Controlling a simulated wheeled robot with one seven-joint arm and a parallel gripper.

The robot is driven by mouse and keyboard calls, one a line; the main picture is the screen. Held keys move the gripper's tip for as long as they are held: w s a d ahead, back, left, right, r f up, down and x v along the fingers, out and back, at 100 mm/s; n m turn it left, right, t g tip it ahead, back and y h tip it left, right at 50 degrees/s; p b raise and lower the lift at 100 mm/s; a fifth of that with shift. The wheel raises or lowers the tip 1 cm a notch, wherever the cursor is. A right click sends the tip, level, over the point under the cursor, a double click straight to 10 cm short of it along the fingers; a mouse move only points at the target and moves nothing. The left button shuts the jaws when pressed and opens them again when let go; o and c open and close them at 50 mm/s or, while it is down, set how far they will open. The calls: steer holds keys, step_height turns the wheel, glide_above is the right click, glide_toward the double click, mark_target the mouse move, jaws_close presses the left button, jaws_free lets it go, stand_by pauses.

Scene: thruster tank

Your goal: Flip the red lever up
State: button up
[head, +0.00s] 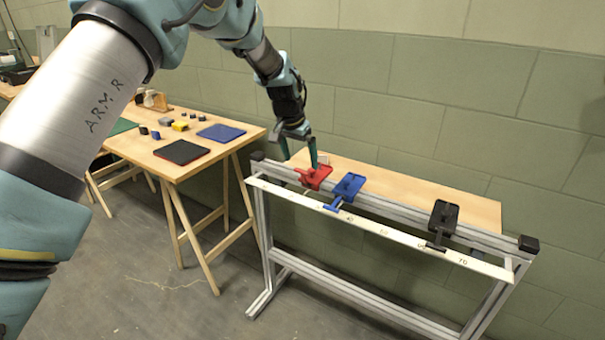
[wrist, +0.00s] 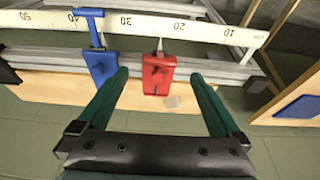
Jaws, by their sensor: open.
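The red lever (head: 316,176) is at the left end of a metal rail; its red body also shows in the wrist view (wrist: 158,76). A short pale stem runs from the body toward the scale strip. I cannot tell clearly how its handle is tilted. My gripper (head: 309,150) is just above and behind the red lever, pointing down. In the wrist view my gripper (wrist: 160,75) is open, with one green finger to each side of the red body. Nothing is held between the fingers. Whether a finger touches the lever is unclear.
A blue lever (head: 348,188) stands close to the right of the red one, and a black lever (head: 442,220) is farther along. A numbered white strip (head: 385,232) runs along the front. A wooden board (head: 415,187) lies behind. A table (head: 235,141) with blocks stands left.

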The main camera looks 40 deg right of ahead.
steer(key=shift+v, duration=1.8)
steer(key=w+a+r+n+y, duration=0.15)
steer(key=w+a, duration=0.25)
steer(key=a, duration=0.7)
steer(key=w+a+r+n+t, duration=0.1)
steer(key=w+a+n, duration=0.2)
steer(key=a, duration=0.8)
steer(key=w+a+r+n, duration=0.1)
steer(key=w+a+n, duration=0.25)
steer(key=a, duration=0.75)
steer(key=s+a+n, duration=0.2)
steer(key=s+a, duration=0.2)
steer(key=a, duration=0.4)
steer(key=s+a+f+n+y, duration=0.1)
steer(key=s+a, duration=0.3)
steer(key=a, duration=0.4)
steer(key=s+a+n, duration=0.2)
steer(key=s+a, duration=0.2)
steer(key=a, duration=0.5)
steer(key=shift+s+f+n, duration=0.2)
steer(key=shift+s+n, duration=0.2)
